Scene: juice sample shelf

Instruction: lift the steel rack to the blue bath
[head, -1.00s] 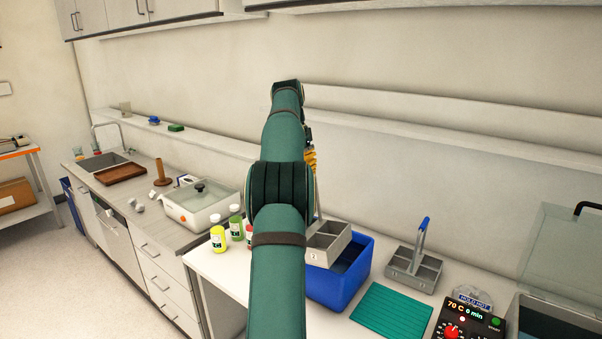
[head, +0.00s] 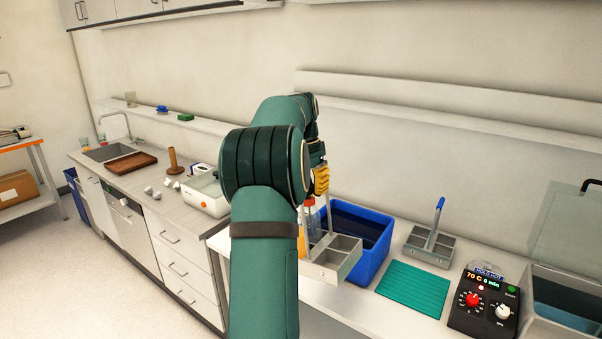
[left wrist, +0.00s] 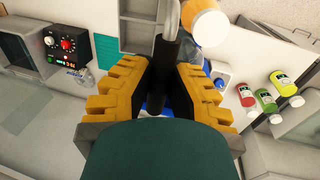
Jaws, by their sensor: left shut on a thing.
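My left gripper (head: 320,180) is shut on the dark upright handle (left wrist: 166,65) of a grey steel rack (head: 333,262). The rack hangs at the front left of the blue bath (head: 372,262), overlapping its near side in the head view; the exact gap is unclear. Two rack compartments look empty. A bottle with orange contents (head: 301,243) shows at the rack's left side, partly behind my arm; it also appears in the left wrist view (left wrist: 207,22). My left arm hides the rack's left part. My right gripper is out of view.
A second grey rack with a blue handle (head: 430,248) stands right of the bath. A green mat (head: 415,290) lies before it, bare. A control box (head: 482,303) and open tank (head: 570,318) are further right. Capped bottles (left wrist: 265,101) stand on the table.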

